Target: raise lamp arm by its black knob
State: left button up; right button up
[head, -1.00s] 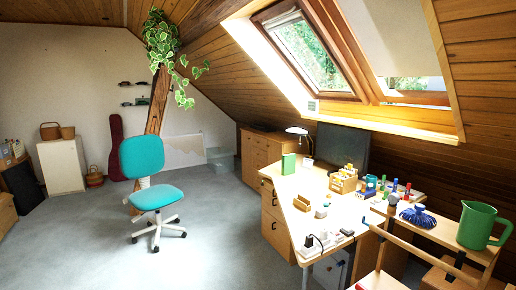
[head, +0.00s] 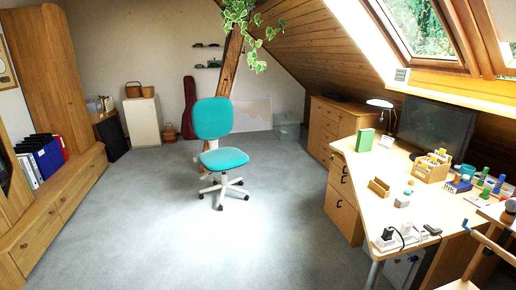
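A desk lamp (head: 381,103) with a white shade stands at the back of the wooden desk (head: 375,190), left of the dark monitor. It is small in the head view, and I cannot make out its black knob. Its lower part is partly hidden near the green book. Neither of my grippers is in view.
A green book (head: 365,140), a wooden organizer (head: 432,168) and a power strip (head: 396,240) with plugs are on the desk. A teal swivel chair (head: 220,160) stands on open grey floor (head: 140,215). A wooden cabinet (head: 60,190) lines the left wall.

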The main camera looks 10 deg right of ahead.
aim_at(382, 119)
jog(key=i, duration=2.15)
jog(key=z, duration=0.65)
jog(key=i, duration=1.1)
jog(key=z, duration=1.65)
jog(key=i, duration=0.9)
jog(key=z, duration=0.75)
